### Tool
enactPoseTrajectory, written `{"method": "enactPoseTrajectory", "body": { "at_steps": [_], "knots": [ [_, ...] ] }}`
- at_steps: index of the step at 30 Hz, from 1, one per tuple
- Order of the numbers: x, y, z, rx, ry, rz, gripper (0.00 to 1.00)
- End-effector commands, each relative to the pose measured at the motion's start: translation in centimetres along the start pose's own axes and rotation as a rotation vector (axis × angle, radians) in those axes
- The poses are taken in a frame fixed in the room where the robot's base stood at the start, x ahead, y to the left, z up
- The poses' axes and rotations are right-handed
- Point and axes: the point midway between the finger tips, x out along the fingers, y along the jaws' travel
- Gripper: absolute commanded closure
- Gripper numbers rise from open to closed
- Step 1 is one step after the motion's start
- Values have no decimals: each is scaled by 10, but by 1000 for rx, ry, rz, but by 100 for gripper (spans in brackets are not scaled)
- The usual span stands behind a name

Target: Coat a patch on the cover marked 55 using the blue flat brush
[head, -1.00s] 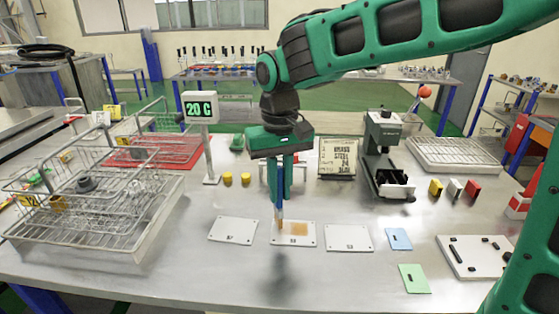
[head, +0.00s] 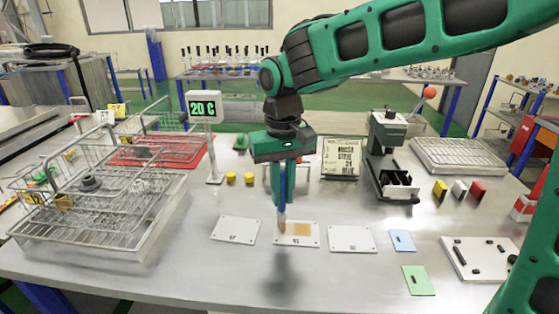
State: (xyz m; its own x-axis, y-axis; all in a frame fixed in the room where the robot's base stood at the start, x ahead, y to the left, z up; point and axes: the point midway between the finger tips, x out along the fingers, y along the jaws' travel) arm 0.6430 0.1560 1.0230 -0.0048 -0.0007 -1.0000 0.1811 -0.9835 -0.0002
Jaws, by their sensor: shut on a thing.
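My gripper (head: 283,200) is shut on the blue flat brush (head: 283,186) and points down over the middle cover. The brush's bristle end (head: 282,226) is at the left part of this cover (head: 297,242); I cannot tell if it touches. A tan coated patch (head: 302,229) lies on the middle cover, right of the bristles. A left cover (head: 235,229) and a right cover (head: 350,238) lie flat beside it, both white and bare. The small printed numbers are too blurred to read surely, so I cannot tell which cover is 55.
A display (head: 203,106) reading 20 C stands behind left, near two yellow cylinders (head: 231,178). Wire baskets (head: 110,235) fill the left. A green-grey device (head: 387,135) and a sign (head: 341,158) stand behind. Blue (head: 402,240) and green (head: 418,280) cards lie right.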

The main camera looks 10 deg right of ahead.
Motion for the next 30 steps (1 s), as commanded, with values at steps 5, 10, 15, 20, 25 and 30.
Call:
{"method": "enactPoseTrajectory", "body": {
  "at_steps": [5, 10, 15, 20, 25, 30],
  "knots": [
    [-22, 3, -1, 6, 4, -1, 100],
    [-37, 6, -1, 11, 3, -1, 100],
    [-52, 9, -1, 16, 2, 0, 100],
    [-67, 11, -1, 17, 2, 0, 100],
    [-78, 12, 0, 19, 1, 0, 100],
    [-80, 12, 0, 19, 0, 0, 100]
  ]
}}
